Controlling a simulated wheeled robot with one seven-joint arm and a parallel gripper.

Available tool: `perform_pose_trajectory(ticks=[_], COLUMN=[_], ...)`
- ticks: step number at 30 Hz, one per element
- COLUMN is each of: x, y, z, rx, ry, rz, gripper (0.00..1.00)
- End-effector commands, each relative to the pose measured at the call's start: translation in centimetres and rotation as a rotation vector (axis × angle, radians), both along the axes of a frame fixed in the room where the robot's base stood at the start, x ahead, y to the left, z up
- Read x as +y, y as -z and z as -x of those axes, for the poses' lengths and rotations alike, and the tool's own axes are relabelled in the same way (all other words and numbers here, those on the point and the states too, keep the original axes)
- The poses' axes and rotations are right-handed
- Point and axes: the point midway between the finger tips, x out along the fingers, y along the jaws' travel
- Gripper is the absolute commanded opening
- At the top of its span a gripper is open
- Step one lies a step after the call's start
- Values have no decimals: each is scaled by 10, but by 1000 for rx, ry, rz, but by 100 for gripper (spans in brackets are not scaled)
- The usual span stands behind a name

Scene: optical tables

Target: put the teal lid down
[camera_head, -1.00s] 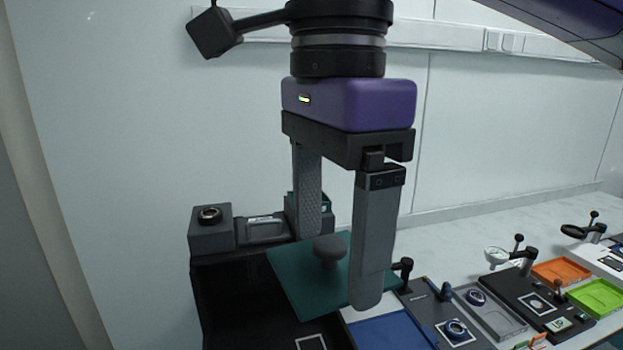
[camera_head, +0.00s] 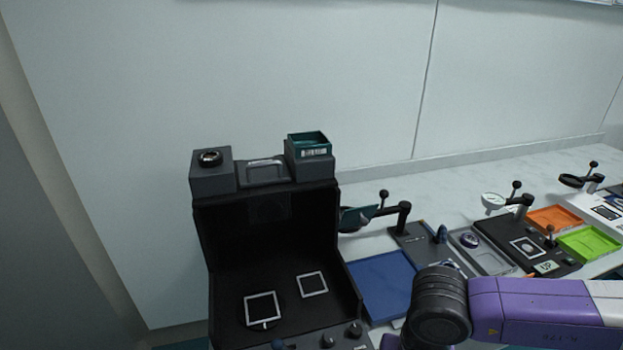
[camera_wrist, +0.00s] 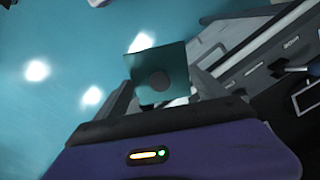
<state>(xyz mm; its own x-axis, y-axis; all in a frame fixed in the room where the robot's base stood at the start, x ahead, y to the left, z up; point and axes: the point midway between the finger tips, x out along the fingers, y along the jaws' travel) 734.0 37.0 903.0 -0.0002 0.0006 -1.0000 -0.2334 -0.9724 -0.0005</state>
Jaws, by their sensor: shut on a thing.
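The teal lid (camera_wrist: 150,61) is a square plate with a round dark knob (camera_wrist: 158,81), seen in the wrist view. My gripper (camera_wrist: 166,90) is shut on the lid, with a grey finger on either side of the knob. The exact contact at the knob is too dark to make out. Below and left of the lid is a smooth teal surface with bright reflections. An open teal box (camera_head: 308,141) stands on the grey block at the back.
An open black case (camera_head: 270,225) holds two framed squares. Orange (camera_head: 553,219) and green (camera_head: 590,243) trays sit at the right.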

Motion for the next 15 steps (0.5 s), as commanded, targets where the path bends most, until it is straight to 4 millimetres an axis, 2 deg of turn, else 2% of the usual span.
perform_pose_trajectory(ticks=[1,3,6,13,15], x=[-6,-13,-21,-38,-34], y=[17,38,64,115,118], z=[0,0,-2,-3,-2], rx=[1,2,1,1,-1], ry=[-29,-73,-126,-233,-243], rz=[2,1,2,2,-6], gripper=[41,41,41,41,41])
